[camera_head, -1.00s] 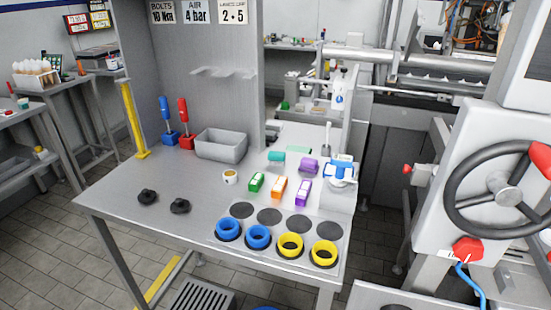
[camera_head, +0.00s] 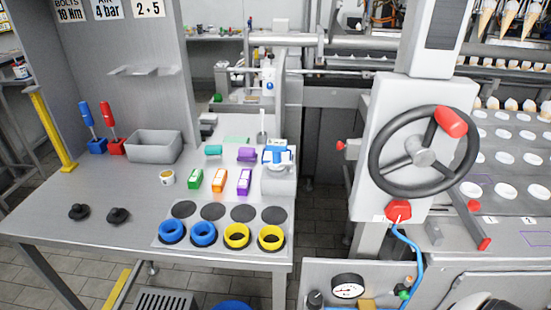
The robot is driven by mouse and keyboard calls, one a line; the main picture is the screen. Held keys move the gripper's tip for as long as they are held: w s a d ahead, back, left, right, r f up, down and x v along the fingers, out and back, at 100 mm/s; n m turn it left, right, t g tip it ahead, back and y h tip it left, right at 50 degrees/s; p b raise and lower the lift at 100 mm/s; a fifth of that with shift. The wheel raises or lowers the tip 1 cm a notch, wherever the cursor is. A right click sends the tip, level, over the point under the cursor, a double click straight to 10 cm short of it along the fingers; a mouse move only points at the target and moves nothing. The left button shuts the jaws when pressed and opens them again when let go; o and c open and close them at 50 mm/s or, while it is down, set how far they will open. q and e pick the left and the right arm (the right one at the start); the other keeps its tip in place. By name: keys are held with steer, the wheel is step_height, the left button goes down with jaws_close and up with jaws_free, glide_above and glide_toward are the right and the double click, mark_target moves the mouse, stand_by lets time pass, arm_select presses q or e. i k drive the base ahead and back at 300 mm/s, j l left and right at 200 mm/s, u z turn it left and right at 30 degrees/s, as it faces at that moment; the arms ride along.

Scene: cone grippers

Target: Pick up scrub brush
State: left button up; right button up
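No scrub brush can be told for certain at this size. A blue-and-white object (camera_head: 278,155) lies on top of a light grey box (camera_head: 279,181) at the right end of the metal table (camera_head: 130,190); it may be the brush. Just behind it a thin grey upright handle (camera_head: 262,124) stands, its lower end hard to make out. Neither of my grippers is in view.
Blue rings (camera_head: 203,234), yellow rings (camera_head: 237,236), coloured packs (camera_head: 220,181), a grey bin (camera_head: 154,147) and black knobs (camera_head: 118,216) occupy the table. A handwheel machine (camera_head: 420,150) stands right. The table's front left is mostly clear.

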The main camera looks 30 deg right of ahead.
mark_target(216, 150)
steer(key=i+j+z, duration=0.2)
steer(key=i+j, duration=0.15)
steer(key=i+j+z, duration=0.2)
steer(key=j, duration=0.25)
steer(key=i, duration=0.1)
